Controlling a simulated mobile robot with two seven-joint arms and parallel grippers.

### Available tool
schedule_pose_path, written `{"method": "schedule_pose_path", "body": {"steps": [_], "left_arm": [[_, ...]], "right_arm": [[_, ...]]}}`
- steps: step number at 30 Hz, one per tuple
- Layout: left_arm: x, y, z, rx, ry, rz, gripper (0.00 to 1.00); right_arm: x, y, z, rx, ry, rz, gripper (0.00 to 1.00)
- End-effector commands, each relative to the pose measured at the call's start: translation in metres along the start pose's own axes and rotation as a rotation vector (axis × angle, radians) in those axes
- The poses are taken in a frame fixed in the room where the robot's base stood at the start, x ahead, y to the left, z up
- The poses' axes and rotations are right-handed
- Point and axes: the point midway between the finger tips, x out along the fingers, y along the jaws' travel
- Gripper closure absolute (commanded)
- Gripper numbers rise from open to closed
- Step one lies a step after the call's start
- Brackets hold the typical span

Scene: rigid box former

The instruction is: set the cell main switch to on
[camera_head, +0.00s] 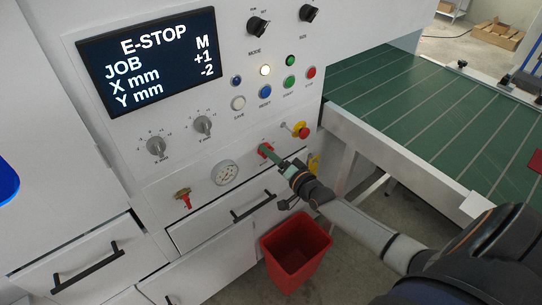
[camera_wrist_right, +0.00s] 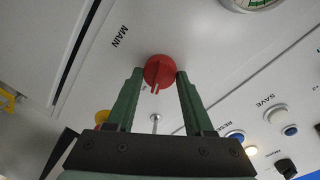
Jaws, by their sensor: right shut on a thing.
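The cell main switch (camera_head: 264,149) is a red rotary knob low on the white panel. It also shows in the right wrist view (camera_wrist_right: 158,72), with the label MAIN beside it and a pale mark on its lower edge. My right gripper (camera_head: 269,154) reaches it from the lower right. In the right wrist view its green fingers (camera_wrist_right: 159,75) are shut on the knob, one on each side. The knob's on and off marks are too small or hidden to read. My left gripper is not in view.
The dark screen (camera_head: 150,60) reads E-STOP. A red mushroom button (camera_head: 303,131) sits right of the switch, and a round gauge (camera_head: 225,172) sits left. Below are a drawer handle (camera_head: 254,207) and a red bin (camera_head: 297,250). A green conveyor (camera_head: 420,110) extends right.

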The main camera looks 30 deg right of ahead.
Motion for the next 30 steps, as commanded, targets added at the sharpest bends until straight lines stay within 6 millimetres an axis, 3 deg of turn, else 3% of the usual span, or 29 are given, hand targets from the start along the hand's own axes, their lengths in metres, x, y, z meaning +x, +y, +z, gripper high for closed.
{"method": "schedule_pose_path", "body": {"steps": [15, 30], "left_arm": [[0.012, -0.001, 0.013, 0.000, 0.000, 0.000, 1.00], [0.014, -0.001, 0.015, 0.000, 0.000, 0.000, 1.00]], "right_arm": [[0.000, 0.003, 0.001, 0.350, -0.031, -0.003, 1.00], [0.000, 0.002, 0.000, 0.424, -0.036, -0.004, 1.00]]}}
